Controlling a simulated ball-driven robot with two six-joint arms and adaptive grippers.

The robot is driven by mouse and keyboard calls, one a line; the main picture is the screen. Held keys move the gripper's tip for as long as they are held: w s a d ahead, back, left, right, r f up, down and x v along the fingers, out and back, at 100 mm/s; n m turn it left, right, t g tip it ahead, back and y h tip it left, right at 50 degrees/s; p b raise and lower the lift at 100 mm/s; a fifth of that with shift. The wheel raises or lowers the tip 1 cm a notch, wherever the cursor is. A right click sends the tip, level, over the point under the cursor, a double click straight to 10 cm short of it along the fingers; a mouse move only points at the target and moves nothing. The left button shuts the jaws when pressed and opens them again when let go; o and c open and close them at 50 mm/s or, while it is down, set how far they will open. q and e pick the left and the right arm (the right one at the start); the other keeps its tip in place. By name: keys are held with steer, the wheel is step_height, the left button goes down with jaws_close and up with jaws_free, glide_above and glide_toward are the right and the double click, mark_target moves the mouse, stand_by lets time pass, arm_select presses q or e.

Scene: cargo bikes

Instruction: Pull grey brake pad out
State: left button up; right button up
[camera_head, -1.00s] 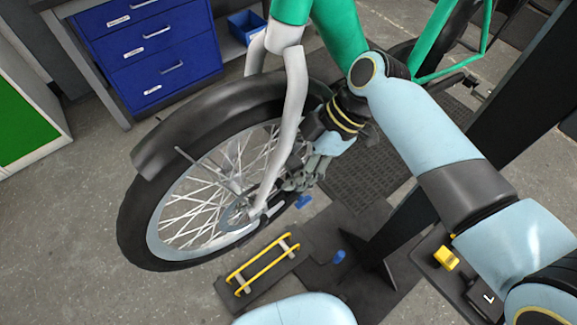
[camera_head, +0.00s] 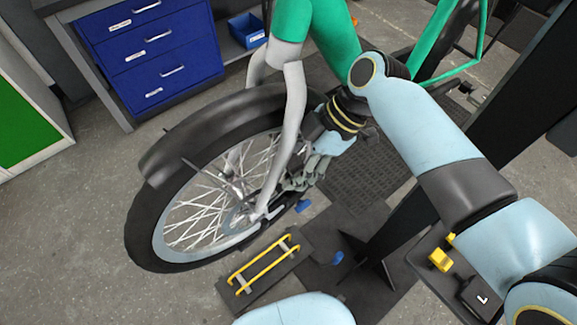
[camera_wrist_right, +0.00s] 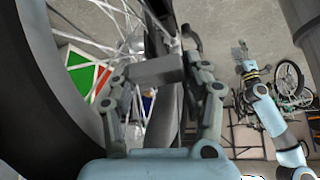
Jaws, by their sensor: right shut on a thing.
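The grey brake pad, a small grey block (camera_wrist_right: 158,70), sits between the fingers of my right gripper (camera_wrist_right: 160,82) in the right wrist view. In the head view my right gripper (camera_head: 302,174) is beside the lower end of the silver fork (camera_head: 290,125), close to the hub of the front wheel (camera_head: 143,228). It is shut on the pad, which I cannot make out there. Another light-blue arm, seemingly my left, shows in the right wrist view; its small gripper (camera_wrist_right: 243,62) is too small to read. My left gripper is not seen in the head view.
A black fender (camera_head: 215,125) covers the wheel top. A yellow-railed black piece (camera_head: 264,263) and small blue pieces (camera_head: 303,206) lie on the floor below. A dark stand post (camera_head: 525,85) rises at right. Blue drawers (camera_head: 152,52) stand behind; grey floor at left is clear.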

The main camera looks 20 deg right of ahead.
steer(key=shift+s, duration=0.1)
steer(key=s+d+p, duration=0.3)
steer(key=s+p, duration=0.1)
steer(key=s, duration=0.4)
steer(key=shift+p, duration=0.35)
steer(key=shift+s+d, duration=0.3)
steer(key=shift+s, duration=0.5)
steer(key=shift+s+d, duration=0.25)
steer(key=shift+s, duration=0.5)
